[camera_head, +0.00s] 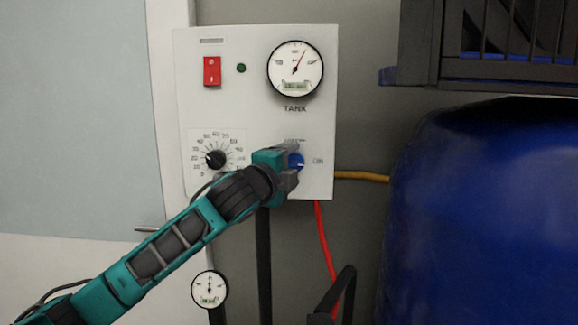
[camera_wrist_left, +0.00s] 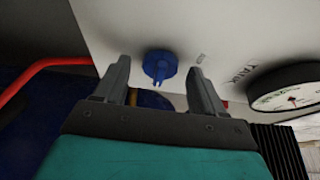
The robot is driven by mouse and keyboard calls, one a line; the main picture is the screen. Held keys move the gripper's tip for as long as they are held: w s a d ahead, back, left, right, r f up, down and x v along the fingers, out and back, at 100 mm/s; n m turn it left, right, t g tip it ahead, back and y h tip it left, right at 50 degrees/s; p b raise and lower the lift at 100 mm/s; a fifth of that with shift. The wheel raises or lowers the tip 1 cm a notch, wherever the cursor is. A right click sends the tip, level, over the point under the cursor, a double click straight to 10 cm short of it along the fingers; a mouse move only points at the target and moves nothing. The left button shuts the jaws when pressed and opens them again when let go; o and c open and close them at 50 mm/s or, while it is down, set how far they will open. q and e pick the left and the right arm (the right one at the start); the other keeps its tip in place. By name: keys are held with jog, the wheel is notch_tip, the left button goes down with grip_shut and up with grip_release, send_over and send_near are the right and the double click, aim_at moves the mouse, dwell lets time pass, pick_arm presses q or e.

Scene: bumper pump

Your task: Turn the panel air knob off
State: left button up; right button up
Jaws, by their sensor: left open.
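The blue air knob (camera_head: 296,160) is on the lower right of the white wall panel (camera_head: 255,105). In the head view my left gripper (camera_head: 290,172) covers part of it. In the left wrist view the blue knob (camera_wrist_left: 160,66) shows beyond and between the two fingertips of my left gripper (camera_wrist_left: 158,76). The fingers are open, one on each side of the knob in that view, with nothing held. I cannot tell whether they touch it. My right gripper is not recognisable in either view.
The panel also carries a red switch (camera_head: 212,71), a green light (camera_head: 241,68), a black dial (camera_head: 215,159) and the tank gauge (camera_head: 295,69). A yellow hose (camera_head: 361,176) and a red hose (camera_head: 324,240) leave the panel. A large blue tank (camera_head: 485,215) stands at right.

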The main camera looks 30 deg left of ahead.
pick_arm(q)
jog(key=shift+c, duration=0.2)
jog(key=c, duration=1)
